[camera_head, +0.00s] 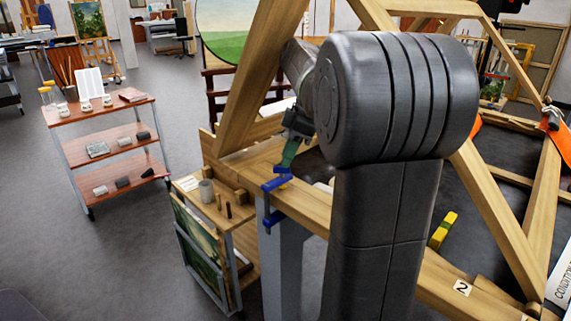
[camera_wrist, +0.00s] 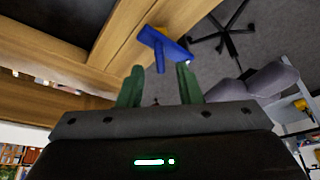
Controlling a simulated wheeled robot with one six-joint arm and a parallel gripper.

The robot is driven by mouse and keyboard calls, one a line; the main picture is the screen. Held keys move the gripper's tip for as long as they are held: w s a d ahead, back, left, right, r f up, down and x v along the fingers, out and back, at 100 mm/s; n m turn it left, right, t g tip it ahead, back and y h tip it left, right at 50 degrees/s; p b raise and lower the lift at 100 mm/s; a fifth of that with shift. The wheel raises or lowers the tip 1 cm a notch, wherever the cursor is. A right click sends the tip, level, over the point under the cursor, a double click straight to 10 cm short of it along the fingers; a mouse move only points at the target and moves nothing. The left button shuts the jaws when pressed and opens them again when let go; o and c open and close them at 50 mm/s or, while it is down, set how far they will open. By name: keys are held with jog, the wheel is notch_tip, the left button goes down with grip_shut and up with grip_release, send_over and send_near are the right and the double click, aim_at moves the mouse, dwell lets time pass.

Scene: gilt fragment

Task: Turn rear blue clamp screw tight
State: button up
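The blue clamp (camera_head: 272,186) sits on the edge of a wooden beam (camera_head: 300,205), with blue parts above and below it. In the wrist view the blue clamp (camera_wrist: 165,46) shows a T-shaped end just beyond my fingertips, its short stub pointing between them. My gripper (camera_head: 287,165) comes down over the clamp from above. In the wrist view my gripper's (camera_wrist: 159,75) two green fingers are apart, with nothing clearly held between them. The right fingertip looks very close to the blue bar; I cannot tell if they touch. The screw's thread is not clear.
Thick wooden timbers (camera_head: 262,75) rise beside my arm. A small wooden stand (camera_head: 236,222) with a grey cup (camera_head: 206,190) is left of the clamp. A shelf trolley (camera_head: 105,145) stands further left, with open floor between.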

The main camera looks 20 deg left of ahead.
aim_at(282, 172)
jog(key=shift+x, duration=1.35)
grip_shut()
